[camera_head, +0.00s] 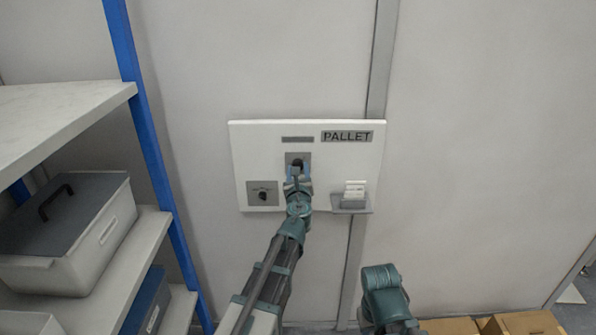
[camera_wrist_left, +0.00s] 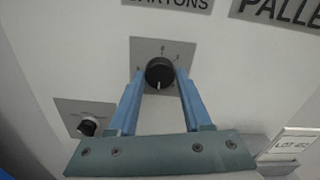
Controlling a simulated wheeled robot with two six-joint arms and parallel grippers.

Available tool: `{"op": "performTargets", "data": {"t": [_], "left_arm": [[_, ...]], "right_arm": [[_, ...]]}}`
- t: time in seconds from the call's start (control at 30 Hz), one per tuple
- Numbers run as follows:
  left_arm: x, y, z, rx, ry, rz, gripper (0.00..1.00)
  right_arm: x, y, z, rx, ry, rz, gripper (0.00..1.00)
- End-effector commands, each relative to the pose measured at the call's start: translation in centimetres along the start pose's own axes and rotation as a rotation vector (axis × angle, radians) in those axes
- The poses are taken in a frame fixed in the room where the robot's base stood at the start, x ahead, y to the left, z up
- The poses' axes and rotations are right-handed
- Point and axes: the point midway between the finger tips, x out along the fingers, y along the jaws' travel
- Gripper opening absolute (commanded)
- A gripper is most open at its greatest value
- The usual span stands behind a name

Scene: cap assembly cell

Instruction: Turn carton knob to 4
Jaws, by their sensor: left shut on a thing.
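The carton knob (camera_wrist_left: 159,72) is a round black knob on a grey plate (camera_wrist_left: 146,48), under a partly cut-off label reading "CARTONS" in the left wrist view. Its white pointer mark points downward. Small marks stand around the knob, too small to read surely. My left gripper (camera_wrist_left: 160,82) has its blue fingers on either side of the knob, shut on it. In the head view my left gripper (camera_head: 298,172) reaches the same plate on the white panel (camera_head: 335,155) and covers most of the knob.
A second black knob (camera_head: 263,196) sits lower left on the panel. A "PALLET" label (camera_head: 346,136) is upper right and a card holder (camera_head: 352,201) lower right. A shelf rack (camera_head: 150,150) with boxes stands left. Cardboard boxes (camera_head: 520,323) lie at bottom right.

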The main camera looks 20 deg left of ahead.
Motion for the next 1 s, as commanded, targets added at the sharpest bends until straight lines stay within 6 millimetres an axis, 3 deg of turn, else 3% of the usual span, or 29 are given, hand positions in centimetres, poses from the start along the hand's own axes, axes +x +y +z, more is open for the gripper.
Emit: {"op": "performTargets", "data": {"t": [0.3,0.33,0.5,1.0], "left_arm": [[-0.19,0.00,-0.08,-0.002,0.001,-0.001,0.00],[-0.19,0.00,-0.08,-0.002,0.001,-0.001,0.51],[-0.13,0.00,-0.06,-0.001,0.001,-0.001,0.79],[-1.00,0.11,0.01,0.000,0.000,0.000,0.79]], "right_arm": [[0.06,-0.01,0.00,0.000,0.000,0.000,0.39],[0.06,-0.01,0.00,0.000,0.000,0.000,0.39],[0.05,0.00,0.00,0.000,0.000,0.000,0.39],[0.01,0.00,0.00,0.000,0.000,0.000,0.39]]}}
